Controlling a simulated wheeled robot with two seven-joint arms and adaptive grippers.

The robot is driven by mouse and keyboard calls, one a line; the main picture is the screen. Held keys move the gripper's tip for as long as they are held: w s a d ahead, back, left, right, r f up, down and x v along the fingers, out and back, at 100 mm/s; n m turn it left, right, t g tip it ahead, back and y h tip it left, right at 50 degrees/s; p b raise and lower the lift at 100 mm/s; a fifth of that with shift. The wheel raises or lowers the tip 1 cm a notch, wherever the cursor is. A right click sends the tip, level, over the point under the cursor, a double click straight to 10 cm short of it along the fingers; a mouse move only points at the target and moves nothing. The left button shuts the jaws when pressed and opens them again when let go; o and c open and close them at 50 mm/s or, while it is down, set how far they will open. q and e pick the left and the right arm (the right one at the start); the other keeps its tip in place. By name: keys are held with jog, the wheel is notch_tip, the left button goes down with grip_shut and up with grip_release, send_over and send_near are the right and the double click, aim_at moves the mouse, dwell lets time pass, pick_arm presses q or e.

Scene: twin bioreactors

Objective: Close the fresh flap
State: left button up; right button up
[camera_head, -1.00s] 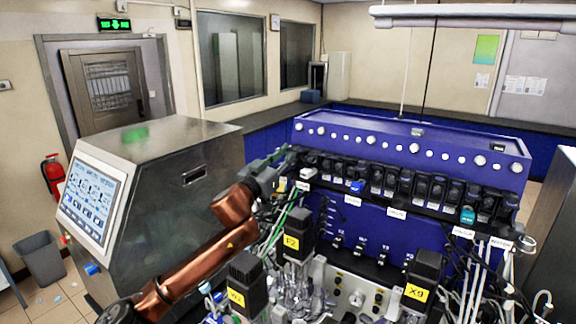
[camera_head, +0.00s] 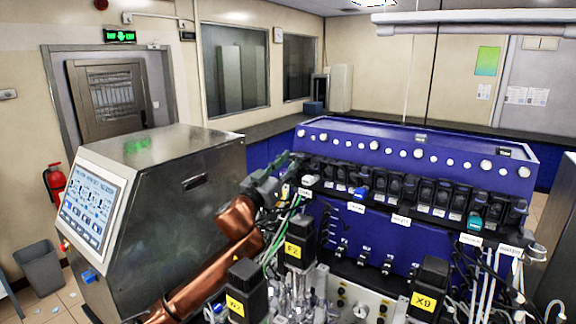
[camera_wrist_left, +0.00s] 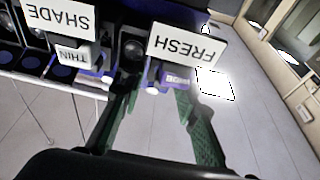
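The FRESH label (camera_wrist_left: 187,43) shows upside down at the top middle of the left wrist view. Under it is a small blue and white part with a tag (camera_wrist_left: 177,80); I cannot tell whether the fresh flap is open or shut. My left gripper (camera_wrist_left: 157,86) has its green fingers spread, with their tips just below the label. I cannot tell whether they touch anything. In the head view my left gripper (camera_head: 286,164) is at the left end of the row of black units (camera_head: 395,188) on the blue bioreactor (camera_head: 395,150). My right gripper is not in view.
SHADE (camera_wrist_left: 58,14) and THIN (camera_wrist_left: 76,56) labels sit beside the FRESH one. Black motors (camera_head: 300,240) and dense tubing stand below the row. A steel cabinet with a screen (camera_head: 88,202) stands at left. Open floor shows in the wrist view.

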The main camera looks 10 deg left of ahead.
pick_arm(q)
jog(key=v, duration=1.1)
jog(key=shift+s+a+f, duration=0.2)
jog(key=shift+s, duration=0.1)
jog(key=shift+r, duration=0.1)
